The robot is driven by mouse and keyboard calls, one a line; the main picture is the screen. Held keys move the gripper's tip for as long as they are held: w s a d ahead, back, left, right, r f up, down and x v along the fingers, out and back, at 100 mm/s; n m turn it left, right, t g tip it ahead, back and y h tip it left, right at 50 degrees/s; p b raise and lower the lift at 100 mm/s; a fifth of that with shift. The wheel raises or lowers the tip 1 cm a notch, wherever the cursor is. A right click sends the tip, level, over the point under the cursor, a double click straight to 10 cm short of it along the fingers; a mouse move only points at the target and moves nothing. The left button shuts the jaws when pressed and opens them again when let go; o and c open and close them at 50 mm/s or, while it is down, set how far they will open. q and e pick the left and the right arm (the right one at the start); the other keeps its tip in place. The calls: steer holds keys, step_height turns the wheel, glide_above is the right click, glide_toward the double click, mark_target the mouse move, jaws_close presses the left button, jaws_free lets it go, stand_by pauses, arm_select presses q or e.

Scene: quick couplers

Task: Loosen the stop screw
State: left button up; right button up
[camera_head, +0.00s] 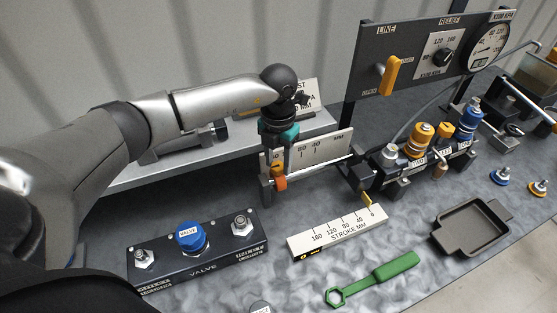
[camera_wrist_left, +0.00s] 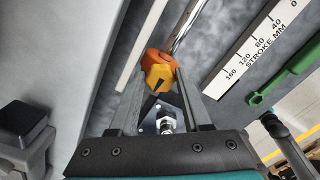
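The stop screw appears as a yellow knob with a black mark (camera_wrist_left: 157,77) on an orange stop block (camera_wrist_left: 161,56) in the left wrist view. In the head view the orange block (camera_head: 281,184) sits around the left end of a shiny rod (camera_head: 318,171). My left gripper (camera_head: 276,180) points down over it, and its fingers partly hide the knob. In the left wrist view the two fingers (camera_wrist_left: 160,82) flank the yellow knob closely and seem to touch it on both sides. My right gripper is not in view.
A white stroke scale (camera_head: 338,231) lies in front of the rod, beside a green wrench (camera_head: 375,278). A valve block (camera_head: 197,252) stands front left. Couplers (camera_head: 418,140) stand right of the rod, with a gauge panel (camera_head: 430,50) behind. An empty dark tray (camera_head: 472,228) is at right.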

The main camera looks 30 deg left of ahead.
arm_select(q)
steer(key=o, duration=0.4)
steer(key=shift+a+r, duration=0.1)
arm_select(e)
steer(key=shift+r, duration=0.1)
